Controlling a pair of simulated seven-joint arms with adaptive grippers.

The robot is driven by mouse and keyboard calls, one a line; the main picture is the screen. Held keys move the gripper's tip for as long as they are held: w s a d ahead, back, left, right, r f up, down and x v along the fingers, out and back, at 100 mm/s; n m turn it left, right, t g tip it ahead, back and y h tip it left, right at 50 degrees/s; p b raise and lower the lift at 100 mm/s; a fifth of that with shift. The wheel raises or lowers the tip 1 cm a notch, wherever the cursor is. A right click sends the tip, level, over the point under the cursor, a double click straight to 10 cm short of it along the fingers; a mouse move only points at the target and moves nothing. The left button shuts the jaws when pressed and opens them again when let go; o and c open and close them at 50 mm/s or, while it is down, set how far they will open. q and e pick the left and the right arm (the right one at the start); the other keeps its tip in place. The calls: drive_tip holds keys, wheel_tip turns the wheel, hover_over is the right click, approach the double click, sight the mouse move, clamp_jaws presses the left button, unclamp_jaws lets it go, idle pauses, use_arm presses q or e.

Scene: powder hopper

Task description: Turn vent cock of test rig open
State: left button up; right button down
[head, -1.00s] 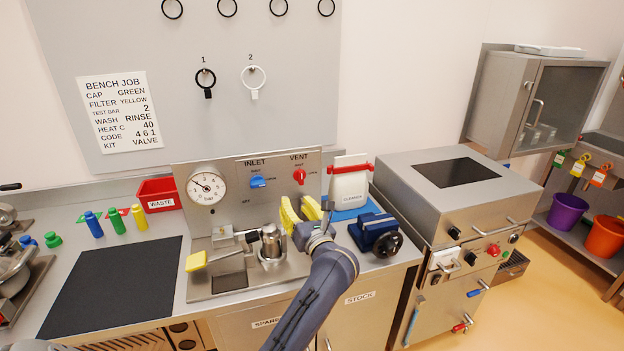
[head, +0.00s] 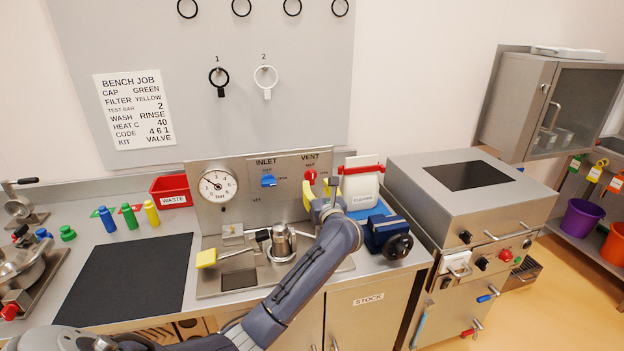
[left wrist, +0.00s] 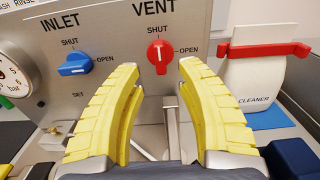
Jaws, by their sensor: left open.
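The test rig's upright grey panel (head: 280,204) carries a pressure gauge (head: 217,186), a blue inlet cock (head: 268,181) and a red vent cock (head: 310,177). In the left wrist view the vent cock (left wrist: 160,54) has its white-marked handle upright, toward SHUT, with OPEN marked to its right. My left gripper (head: 322,193), with yellow fingers, is in front of the panel just below the vent cock. In the left wrist view its fingers (left wrist: 160,75) are spread on either side of the vent cock, apart from it. My right gripper is not seen.
A blue vise-like block (head: 385,236) and a white cleaner pack (head: 360,186) with a red clip stand right of the rig. A metal pot (head: 282,240) sits on the rig base below. A black mat (head: 128,278) lies left.

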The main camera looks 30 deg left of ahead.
sight(313, 179)
use_arm(q)
drive_tip(key=shift+x, duration=3.2)
drive_tip(key=shift+c, duration=0.5)
clamp_jaws()
